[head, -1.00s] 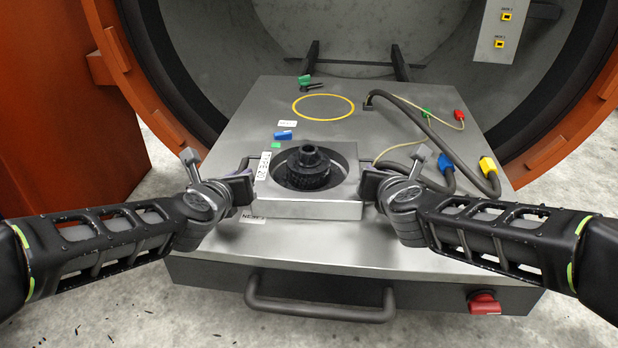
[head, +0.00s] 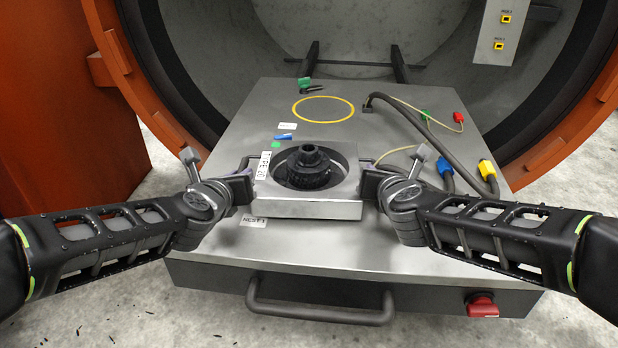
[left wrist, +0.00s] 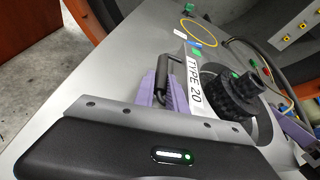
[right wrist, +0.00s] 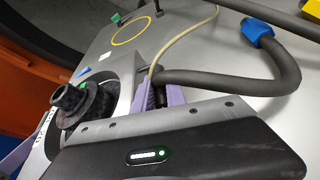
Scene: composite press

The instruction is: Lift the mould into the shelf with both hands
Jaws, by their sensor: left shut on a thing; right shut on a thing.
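The mould (head: 310,209) is a square metal block with a round recess, a black toothed part (head: 308,165) inside and a "TYPE 20" label on its left edge. In the head view it is over the front middle of the grey plate, seemingly just clear of it. My left gripper (head: 241,184) is shut on its left handle; the left wrist view shows purple fingers around the black handle (left wrist: 162,85). My right gripper (head: 371,184) is shut on the right handle, which is largely hidden by the purple fingers in the right wrist view.
The plate (head: 240,130) carries a yellow ring (head: 323,109) behind the mould and a "NEST 1" label (head: 254,220) in front. Cables with a blue plug (head: 446,168) and a yellow plug (head: 488,170) lie right. A round orange-rimmed chamber (head: 160,130) opens behind.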

